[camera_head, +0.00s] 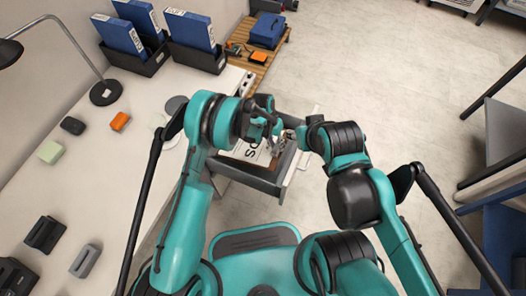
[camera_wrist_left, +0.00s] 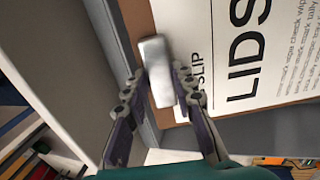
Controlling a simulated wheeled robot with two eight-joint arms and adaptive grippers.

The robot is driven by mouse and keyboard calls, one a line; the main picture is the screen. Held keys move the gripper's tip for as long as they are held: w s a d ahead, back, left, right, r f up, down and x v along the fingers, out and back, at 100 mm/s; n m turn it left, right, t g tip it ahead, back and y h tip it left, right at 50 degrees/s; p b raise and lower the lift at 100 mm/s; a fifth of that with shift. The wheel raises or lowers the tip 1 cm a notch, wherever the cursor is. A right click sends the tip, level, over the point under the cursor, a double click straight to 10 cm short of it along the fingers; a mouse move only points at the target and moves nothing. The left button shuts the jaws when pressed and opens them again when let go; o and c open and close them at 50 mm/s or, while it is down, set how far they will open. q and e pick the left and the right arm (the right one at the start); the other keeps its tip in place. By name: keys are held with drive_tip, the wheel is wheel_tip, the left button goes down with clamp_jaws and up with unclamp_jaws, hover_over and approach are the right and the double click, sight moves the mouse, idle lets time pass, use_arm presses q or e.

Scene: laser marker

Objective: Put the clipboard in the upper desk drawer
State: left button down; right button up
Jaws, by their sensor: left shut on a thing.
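The clipboard is a brown board with a silver clip and a white sheet with large black print. In the left wrist view its clip (camera_wrist_left: 157,70) is between the fingers of my left gripper (camera_wrist_left: 156,88), which is shut on it. In the head view the clipboard's white sheet (camera_head: 248,152) shows at the open grey desk drawer (camera_head: 272,187), partly hidden by my left gripper (camera_head: 275,140). I cannot tell whether the board rests on the drawer's bottom. My right arm's end (camera_head: 304,135) is just right of the left gripper; its fingers are unclear.
The white desk (camera_head: 95,175) runs along the left, with a lamp (camera_head: 105,92), black holders with blue binders (camera_head: 190,29) and small items on it. A wooden surface (camera_head: 248,60) with a blue box (camera_head: 267,30) is behind. The floor (camera_head: 390,80) right of the drawer is clear.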

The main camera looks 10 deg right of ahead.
use_arm(q)
wheel_tip(320, 180, down, 8)
drive_tip(key=b, duration=0.2)
drive_tip(key=shift+r+b, duration=0.1)
drive_tip(key=shift+b, duration=0.3)
drive_tip(key=c, duration=1.3)
unclamp_jaws()
drive_tip(key=shift+o, duration=0.2)
drive_tip(key=p+v, duration=0.4)
drive_tip(key=v, duration=0.8)
drive_tip(key=shift+r, duration=0.1)
